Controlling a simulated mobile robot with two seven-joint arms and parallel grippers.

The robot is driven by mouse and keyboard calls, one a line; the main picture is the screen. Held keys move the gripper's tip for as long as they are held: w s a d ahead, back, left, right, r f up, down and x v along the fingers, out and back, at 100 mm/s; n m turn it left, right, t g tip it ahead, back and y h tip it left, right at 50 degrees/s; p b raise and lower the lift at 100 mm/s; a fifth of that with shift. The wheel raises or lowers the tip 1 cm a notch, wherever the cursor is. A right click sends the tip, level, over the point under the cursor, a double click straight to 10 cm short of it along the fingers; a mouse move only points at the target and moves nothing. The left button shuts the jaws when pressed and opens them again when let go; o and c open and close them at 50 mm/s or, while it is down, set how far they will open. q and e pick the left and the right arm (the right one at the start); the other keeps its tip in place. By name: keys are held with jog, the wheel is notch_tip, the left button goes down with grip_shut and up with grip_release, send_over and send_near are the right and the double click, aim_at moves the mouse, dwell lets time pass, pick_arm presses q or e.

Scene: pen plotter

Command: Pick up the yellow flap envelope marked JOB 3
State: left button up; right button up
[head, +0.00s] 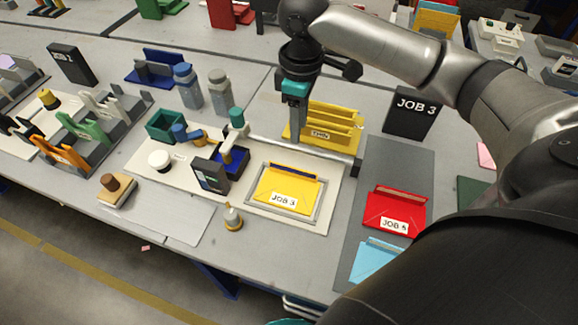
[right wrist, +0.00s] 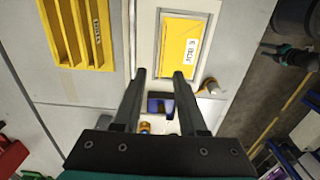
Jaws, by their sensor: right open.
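The yellow flap envelope marked JOB 3 (head: 287,184) lies flat in a grey frame on a pale board in the head view. A dark blue strip runs along its far edge. It also shows in the right wrist view (right wrist: 177,42), ahead of the fingers. My right gripper (head: 298,140) is open and empty, pointing down beyond the envelope near the yellow rack, apart from the envelope. Its two fingers (right wrist: 159,75) show spread in the wrist view. What looks like my left gripper (right wrist: 285,52) is small at the right of the wrist view; its jaws are unclear.
The yellow rack (head: 330,128) stands behind the frame. A red envelope marked JOB 5 (head: 394,211) and a light blue one (head: 376,262) lie on a grey mat at right. A black JOB 3 sign (head: 410,112) stands behind.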

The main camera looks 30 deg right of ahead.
notch_tip(320, 180, down, 5)
jog(key=b, duration=0.2)
send_over(295, 177)
jog(key=f, duration=0.2)
jog(key=f+b, duration=0.1)
jog(key=f, duration=0.1)
jog(key=shift+s+d+f, duration=0.1)
jog(key=shift+s+d, duration=0.05)
jog(key=shift+s, duration=0.05)
jog(key=shift+f, duration=0.6)
notch_tip(295, 177, down, 5)
jog(key=shift+w+r+b, duration=0.1)
jog(key=shift+w+b, duration=0.05)
jog(key=shift+b, duration=0.95)
jog(key=shift+r, duration=0.1)
jog(key=shift+c, duration=0.7)
pick_arm(q)
notch_tip(295, 177, down, 5)
jog(key=s+a, duration=0.2)
jog(key=shift+s+a+f, duration=0.15)
jog(key=shift+s+a, duration=0.05)
jog(key=shift+a, duration=0.1)
pick_arm(e)
grip_shut()
